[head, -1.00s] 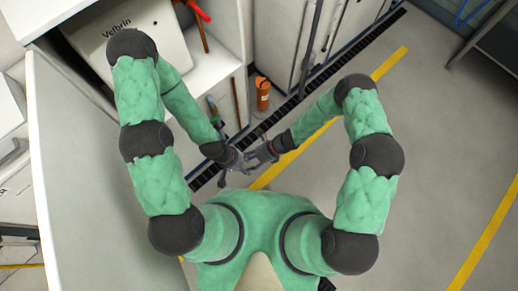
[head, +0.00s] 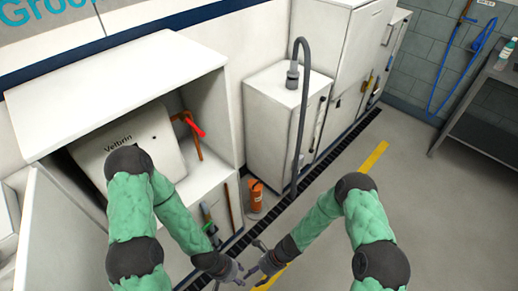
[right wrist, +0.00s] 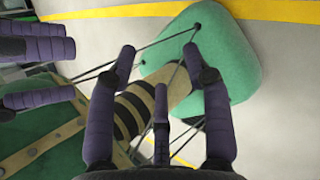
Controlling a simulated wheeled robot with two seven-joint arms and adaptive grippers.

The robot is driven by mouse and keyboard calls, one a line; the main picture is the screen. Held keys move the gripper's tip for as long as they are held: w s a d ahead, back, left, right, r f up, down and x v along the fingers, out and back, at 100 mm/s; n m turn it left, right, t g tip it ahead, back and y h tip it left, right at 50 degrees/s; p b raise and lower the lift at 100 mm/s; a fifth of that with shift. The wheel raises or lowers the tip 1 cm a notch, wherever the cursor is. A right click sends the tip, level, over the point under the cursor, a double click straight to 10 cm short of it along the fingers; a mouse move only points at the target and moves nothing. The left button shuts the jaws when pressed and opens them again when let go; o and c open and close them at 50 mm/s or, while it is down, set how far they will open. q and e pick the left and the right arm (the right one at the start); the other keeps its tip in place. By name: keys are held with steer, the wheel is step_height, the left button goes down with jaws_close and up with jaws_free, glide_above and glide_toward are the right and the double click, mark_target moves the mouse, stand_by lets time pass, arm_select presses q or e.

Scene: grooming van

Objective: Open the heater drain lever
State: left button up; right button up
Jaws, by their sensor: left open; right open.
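The white heater (head: 130,148), marked "Velbrin", sits inside an open white cabinet at the left of the head view. A red lever (head: 195,127) stands on an orange-brown pipe at its right side. My left gripper (head: 236,276) and right gripper (head: 256,262) are close together at the bottom of the head view, in front of the cabinet and apart from the lever. Both are open and look empty. In the right wrist view my right gripper (right wrist: 163,90) has its fingers spread, and purple fingers of my left gripper (right wrist: 40,70) show at the left.
The cabinet's open door (head: 60,235) stands at the lower left. An orange extinguisher-like cylinder (head: 256,195) stands on the floor by the cabinet. A white unit with a grey hose (head: 303,110) is to its right. The floor (head: 400,200) at the right is clear.

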steer(key=s+d+r+n+t+h, duration=0.1)
steer(key=d+r+n+t, duration=0.1)
steer(key=d+n, duration=0.4)
steer(key=s+d+r+n+t+h, duration=0.1)
steer(key=d+r+n, duration=0.4)
steer(key=n, duration=0.7)
steer(key=shift+s+d+n+t+h, duration=0.15)
steer(key=shift+d+n+t+h, duration=0.35)
steer(key=shift+d, duration=0.65)
